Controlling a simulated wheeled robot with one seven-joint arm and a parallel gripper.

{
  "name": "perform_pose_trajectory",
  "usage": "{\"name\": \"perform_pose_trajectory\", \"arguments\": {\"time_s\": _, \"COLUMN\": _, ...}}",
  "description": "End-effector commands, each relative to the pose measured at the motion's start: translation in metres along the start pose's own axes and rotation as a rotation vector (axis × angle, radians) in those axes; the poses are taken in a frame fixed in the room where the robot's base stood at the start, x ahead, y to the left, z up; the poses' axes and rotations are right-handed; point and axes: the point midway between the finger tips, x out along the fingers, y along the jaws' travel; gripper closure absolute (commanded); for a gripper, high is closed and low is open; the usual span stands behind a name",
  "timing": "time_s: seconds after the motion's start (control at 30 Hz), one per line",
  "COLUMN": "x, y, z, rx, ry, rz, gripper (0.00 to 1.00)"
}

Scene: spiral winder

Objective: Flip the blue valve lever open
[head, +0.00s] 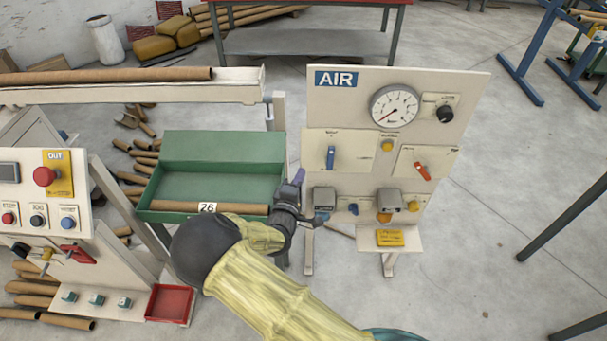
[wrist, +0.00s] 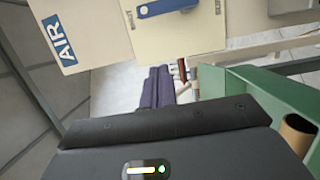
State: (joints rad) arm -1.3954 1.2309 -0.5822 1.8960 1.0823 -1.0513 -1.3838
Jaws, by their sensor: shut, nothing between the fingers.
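The blue valve lever (head: 331,157) stands upright on a cream plate of the AIR panel (head: 450,90), left of centre. It also shows in the wrist view (wrist: 168,7), cut off by the top edge. My gripper (head: 299,176) is in front of the panel's left edge, left of and a little lower than the lever. Its dark purple fingers (wrist: 158,90) are together and hold nothing. A clear gap shows between the fingertips and the lever in the wrist view.
An orange-red lever (head: 422,171) sits at the panel's right, with a gauge (head: 394,106) above. Grey-covered fittings (head: 390,199) line the bottom. A green bin (head: 224,150) with a cardboard tube (head: 190,206) stands close left of my gripper. Open floor lies right of the panel.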

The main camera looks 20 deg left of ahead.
Motion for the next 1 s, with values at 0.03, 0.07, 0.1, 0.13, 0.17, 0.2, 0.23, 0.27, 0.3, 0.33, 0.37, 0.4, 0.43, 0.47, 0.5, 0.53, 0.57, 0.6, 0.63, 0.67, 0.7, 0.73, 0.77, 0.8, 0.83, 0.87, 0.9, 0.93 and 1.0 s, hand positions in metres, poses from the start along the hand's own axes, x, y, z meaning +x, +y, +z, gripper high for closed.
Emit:
{"name": "perform_pose_trajectory", "arguments": {"time_s": 0.03, "x": 0.009, "y": 0.003, "z": 0.001, "rx": 0.0, "ry": -0.001, "rz": 0.002, "gripper": 1.0}}
{"name": "perform_pose_trajectory", "arguments": {"time_s": 0.07, "x": 0.014, "y": 0.003, "z": 0.001, "rx": 0.0, "ry": -0.001, "rz": 0.002, "gripper": 1.0}}
{"name": "perform_pose_trajectory", "arguments": {"time_s": 0.1, "x": 0.021, "y": 0.003, "z": 0.001, "rx": 0.0, "ry": -0.001, "rz": 0.001, "gripper": 1.0}}
{"name": "perform_pose_trajectory", "arguments": {"time_s": 0.13, "x": 0.026, "y": 0.002, "z": 0.001, "rx": -0.001, "ry": -0.001, "rz": 0.001, "gripper": 1.0}}
{"name": "perform_pose_trajectory", "arguments": {"time_s": 0.17, "x": 0.032, "y": 0.003, "z": 0.001, "rx": 0.0, "ry": -0.001, "rz": 0.001, "gripper": 1.0}}
{"name": "perform_pose_trajectory", "arguments": {"time_s": 0.2, "x": 0.038, "y": 0.003, "z": 0.0, "rx": 0.001, "ry": -0.001, "rz": 0.002, "gripper": 1.0}}
{"name": "perform_pose_trajectory", "arguments": {"time_s": 0.23, "x": 0.043, "y": 0.003, "z": 0.001, "rx": 0.001, "ry": -0.001, "rz": 0.001, "gripper": 1.0}}
{"name": "perform_pose_trajectory", "arguments": {"time_s": 0.27, "x": 0.049, "y": 0.002, "z": 0.001, "rx": 0.001, "ry": -0.001, "rz": 0.001, "gripper": 1.0}}
{"name": "perform_pose_trajectory", "arguments": {"time_s": 0.3, "x": 0.055, "y": 0.003, "z": 0.001, "rx": 0.0, "ry": -0.001, "rz": 0.001, "gripper": 1.0}}
{"name": "perform_pose_trajectory", "arguments": {"time_s": 0.33, "x": 0.06, "y": 0.003, "z": 0.0, "rx": 0.001, "ry": 0.0, "rz": 0.002, "gripper": 1.0}}
{"name": "perform_pose_trajectory", "arguments": {"time_s": 0.37, "x": 0.064, "y": 0.003, "z": 0.001, "rx": 0.001, "ry": 0.0, "rz": 0.002, "gripper": 1.0}}
{"name": "perform_pose_trajectory", "arguments": {"time_s": 0.4, "x": 0.07, "y": 0.002, "z": 0.0, "rx": 0.001, "ry": 0.0, "rz": 0.001, "gripper": 1.0}}
{"name": "perform_pose_trajectory", "arguments": {"time_s": 0.43, "x": 0.074, "y": 0.002, "z": 0.0, "rx": 0.0, "ry": 0.0, "rz": 0.0, "gripper": 1.0}}
{"name": "perform_pose_trajectory", "arguments": {"time_s": 0.47, "x": 0.078, "y": 0.002, "z": 0.0, "rx": 0.0, "ry": 0.001, "rz": 0.001, "gripper": 1.0}}
{"name": "perform_pose_trajectory", "arguments": {"time_s": 0.5, "x": 0.083, "y": 0.003, "z": 0.002, "rx": -0.001, "ry": 0.0, "rz": 0.0, "gripper": 1.0}}
{"name": "perform_pose_trajectory", "arguments": {"time_s": 0.53, "x": 0.083, "y": 0.004, "z": 0.009, "rx": -0.003, "ry": -0.003, "rz": -0.001, "gripper": 1.0}}
{"name": "perform_pose_trajectory", "arguments": {"time_s": 0.57, "x": 0.084, "y": 0.004, "z": 0.013, "rx": -0.004, "ry": -0.003, "rz": -0.002, "gripper": 1.0}}
{"name": "perform_pose_trajectory", "arguments": {"time_s": 0.6, "x": 0.085, "y": 0.003, "z": 0.018, "rx": -0.003, "ry": -0.001, "rz": -0.002, "gripper": 1.0}}
{"name": "perform_pose_trajectory", "arguments": {"time_s": 0.63, "x": 0.085, "y": 0.003, "z": 0.022, "rx": -0.003, "ry": -0.001, "rz": -0.002, "gripper": 1.0}}
{"name": "perform_pose_trajectory", "arguments": {"time_s": 0.67, "x": 0.086, "y": 0.004, "z": 0.026, "rx": -0.002, "ry": -0.002, "rz": -0.001, "gripper": 1.0}}
{"name": "perform_pose_trajectory", "arguments": {"time_s": 0.7, "x": 0.087, "y": 0.003, "z": 0.03, "rx": -0.003, "ry": -0.001, "rz": 0.0, "gripper": 1.0}}
{"name": "perform_pose_trajectory", "arguments": {"time_s": 0.73, "x": 0.088, "y": 0.003, "z": 0.033, "rx": -0.003, "ry": -0.001, "rz": 0.0, "gripper": 1.0}}
{"name": "perform_pose_trajectory", "arguments": {"time_s": 0.77, "x": 0.088, "y": 0.002, "z": 0.035, "rx": -0.002, "ry": -0.001, "rz": -0.001, "gripper": 1.0}}
{"name": "perform_pose_trajectory", "arguments": {"time_s": 0.8, "x": 0.089, "y": 0.002, "z": 0.037, "rx": -0.001, "ry": 0.0, "rz": -0.001, "gripper": 1.0}}
{"name": "perform_pose_trajectory", "arguments": {"time_s": 0.83, "x": 0.089, "y": 0.001, "z": 0.038, "rx": -0.001, "ry": 0.0, "rz": -0.001, "gripper": 1.0}}
{"name": "perform_pose_trajectory", "arguments": {"time_s": 0.87, "x": 0.089, "y": 0.001, "z": 0.038, "rx": 0.0, "ry": 0.0, "rz": -0.001, "gripper": 1.0}}
{"name": "perform_pose_trajectory", "arguments": {"time_s": 0.9, "x": 0.089, "y": 0.001, "z": 0.039, "rx": 0.0, "ry": 0.001, "rz": 0.0, "gripper": 1.0}}
{"name": "perform_pose_trajectory", "arguments": {"time_s": 0.93, "x": 0.089, "y": 0.001, "z": 0.039, "rx": 0.0, "ry": 0.001, "rz": 0.0, "gripper": 1.0}}
{"name": "perform_pose_trajectory", "arguments": {"time_s": 1.0, "x": 0.089, "y": 0.0, "z": 0.039, "rx": 0.0, "ry": 0.001, "rz": 0.0, "gripper": 1.0}}
